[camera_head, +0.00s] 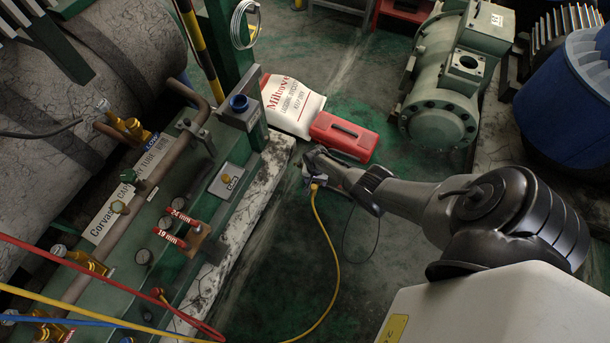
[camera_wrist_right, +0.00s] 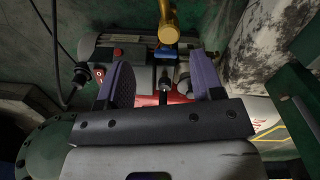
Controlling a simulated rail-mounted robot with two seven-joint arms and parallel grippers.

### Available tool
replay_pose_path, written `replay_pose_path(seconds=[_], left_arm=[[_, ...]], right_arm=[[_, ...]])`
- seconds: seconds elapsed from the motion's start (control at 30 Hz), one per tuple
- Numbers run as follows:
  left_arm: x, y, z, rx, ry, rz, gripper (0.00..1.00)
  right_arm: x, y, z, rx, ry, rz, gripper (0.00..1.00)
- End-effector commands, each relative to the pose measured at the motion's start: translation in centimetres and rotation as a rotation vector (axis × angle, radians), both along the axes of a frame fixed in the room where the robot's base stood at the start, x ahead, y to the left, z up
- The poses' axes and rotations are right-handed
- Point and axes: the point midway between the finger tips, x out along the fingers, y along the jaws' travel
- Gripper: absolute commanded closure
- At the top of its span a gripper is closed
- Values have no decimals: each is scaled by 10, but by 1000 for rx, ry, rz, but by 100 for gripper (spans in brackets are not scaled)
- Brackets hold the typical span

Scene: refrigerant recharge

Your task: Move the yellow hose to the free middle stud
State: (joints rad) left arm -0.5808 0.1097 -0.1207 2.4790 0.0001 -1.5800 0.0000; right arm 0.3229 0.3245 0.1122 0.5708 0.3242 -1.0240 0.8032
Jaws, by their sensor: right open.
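The yellow hose (camera_head: 333,255) rises in a curve from the floor to my right gripper (camera_head: 312,168) in the head view. In the right wrist view a thick gold-yellow piece with a blue collar (camera_wrist_right: 168,34), probably the hose's end, stands just beyond the jaws, not clamped. My right gripper (camera_wrist_right: 163,90) is open, its fingers on either side of a small dark upright post (camera_wrist_right: 163,82) on a grey device (camera_wrist_right: 140,52). I cannot tell whether this post is the middle stud. The gripper hides most of the device in the head view. My left gripper is not in view.
A red toolbox (camera_head: 345,137) and a white bag (camera_head: 291,104) lie behind the gripper. The green rig (camera_head: 150,215) with brass valves stands left; a motor (camera_head: 440,95) stands right.

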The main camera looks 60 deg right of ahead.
Motion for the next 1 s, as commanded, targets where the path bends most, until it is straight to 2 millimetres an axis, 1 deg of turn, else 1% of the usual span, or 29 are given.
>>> replay_pose_path(seconds=[0.1,0.2,0.37,0.47,1.0], left_arm=[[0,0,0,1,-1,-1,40],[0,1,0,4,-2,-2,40],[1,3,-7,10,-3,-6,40],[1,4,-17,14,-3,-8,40],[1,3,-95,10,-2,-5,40]], right_arm=[[7,-2,0,-17,-40,-112,39],[9,-3,0,-24,-53,-180,39],[9,-3,-7,-26,-52,-226,39],[9,-3,-17,-26,-52,-229,39],[9,-3,-91,-26,-51,-226,39]])
